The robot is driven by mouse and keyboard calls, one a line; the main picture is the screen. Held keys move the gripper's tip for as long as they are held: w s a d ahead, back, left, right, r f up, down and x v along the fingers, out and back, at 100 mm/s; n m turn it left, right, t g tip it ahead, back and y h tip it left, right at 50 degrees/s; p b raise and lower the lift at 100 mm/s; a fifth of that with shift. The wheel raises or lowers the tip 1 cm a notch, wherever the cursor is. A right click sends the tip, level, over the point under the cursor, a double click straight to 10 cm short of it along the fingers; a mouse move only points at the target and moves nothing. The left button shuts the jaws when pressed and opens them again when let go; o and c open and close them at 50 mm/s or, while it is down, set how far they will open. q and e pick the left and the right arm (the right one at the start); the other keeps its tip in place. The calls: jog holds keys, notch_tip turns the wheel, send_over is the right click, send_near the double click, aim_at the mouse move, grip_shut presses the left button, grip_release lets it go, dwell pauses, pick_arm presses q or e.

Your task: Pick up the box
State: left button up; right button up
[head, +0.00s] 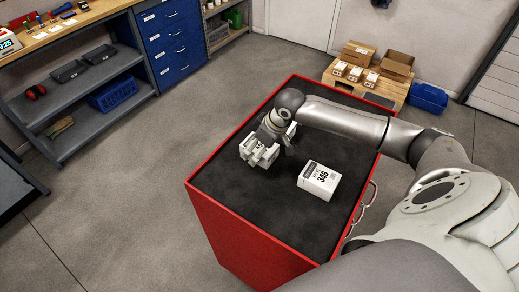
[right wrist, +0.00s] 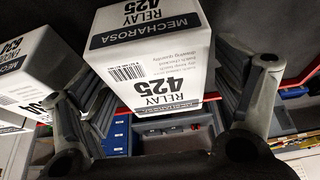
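My right gripper (head: 264,153) is at the cart top, among white boxes (head: 251,151) that it partly hides. In the right wrist view a white box labelled RELAY 425 (right wrist: 160,75) is between the two fingers of this gripper (right wrist: 165,110). A narrow gap shows between the box and the right-hand finger, so the gripper looks open around it. Another white box (right wrist: 35,70) is left of the left-hand finger. A white box labelled 346 (head: 319,181) stands apart on the cart, right of the gripper. My left gripper is not in view.
The red cart (head: 235,228) has a black top with bare room around the boxes. A pallet (head: 398,88) with cardboard boxes (head: 360,52) and a blue bin (head: 428,98) is behind it. A workbench (head: 75,32) with blue drawers (head: 172,45) stands at the left. Grey floor lies between.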

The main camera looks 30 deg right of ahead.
jog(key=c, duration=1.1)
